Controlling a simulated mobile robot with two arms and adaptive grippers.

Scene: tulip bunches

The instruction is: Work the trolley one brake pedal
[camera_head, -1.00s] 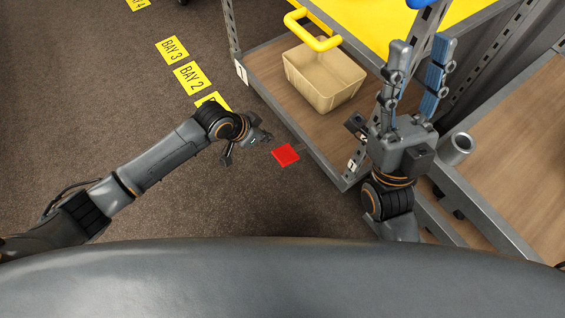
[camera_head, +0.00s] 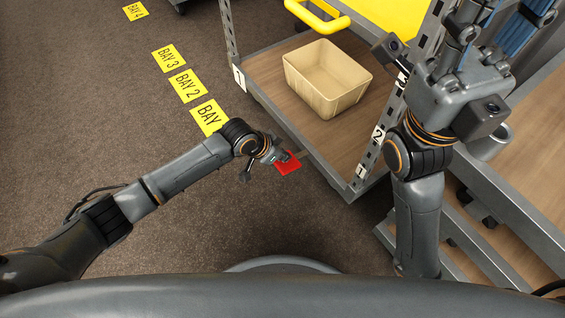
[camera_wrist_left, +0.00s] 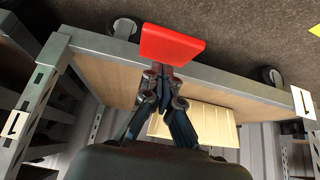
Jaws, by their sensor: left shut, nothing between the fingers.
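The red brake pedal (camera_head: 288,162) sticks out at the lower edge of trolley one (camera_head: 318,158), which carries "1" labels. My left gripper (camera_head: 281,156) is shut and empty at the pedal's near side. In the left wrist view, the red pedal (camera_wrist_left: 172,45) lies just beyond the closed fingertips (camera_wrist_left: 160,72). The fingertips overlap the pedal's lower edge there, and I cannot tell whether they touch it. My right gripper (camera_head: 497,22) is raised at the upper right, with its fingers apart and no held thing seen.
A beige bin (camera_head: 326,78) sits on the trolley's wooden deck, beside a yellow handle (camera_head: 318,18). Yellow bay signs (camera_head: 208,117) lie on the carpet to the left. Another wooden-decked trolley (camera_head: 535,150) stands at the right. The carpet left of trolley one is open.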

